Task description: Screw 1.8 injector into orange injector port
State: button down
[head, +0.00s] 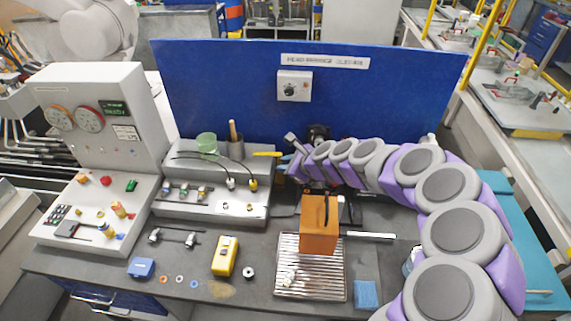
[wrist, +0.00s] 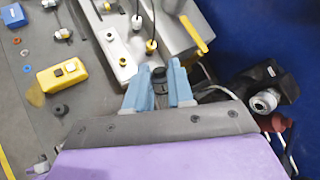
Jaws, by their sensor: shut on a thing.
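My gripper shows in the wrist view (wrist: 159,78) as two light blue fingers closed around a small dark round part (wrist: 158,72). I cannot tell whether this part is the 1.8 injector, and no 1.8 marking is legible. In the head view my arm curves in from the lower right, and its end is above the right end of the grey connector panel. An orange block (head: 319,228) stands upright on a metal grate in the head view, apart from my gripper. I cannot make out a port opening on it. Several small fittings (head: 184,193) sit in a row on the panel.
A yellow handle (head: 266,154) is beside my gripper, also in the wrist view (wrist: 194,33). A blue backboard (head: 220,90) stands behind. A yellow box (head: 225,256), a blue box (head: 141,267), and washers lie on the bench front. A grated tray (head: 285,280) holds the orange block.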

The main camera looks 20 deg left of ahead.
jog(key=shift+w+d+f+b, duration=0.2)
jog(key=shift+d+f+b, duration=0.25)
jog(key=shift+d+f, duration=0.3)
dwell(0.4)
jog(key=c, duration=0.9)
grip_release()
jog(key=p+v, duration=0.1)
jog(key=v, duration=1.6)
jog(key=shift+d, duration=0.1)
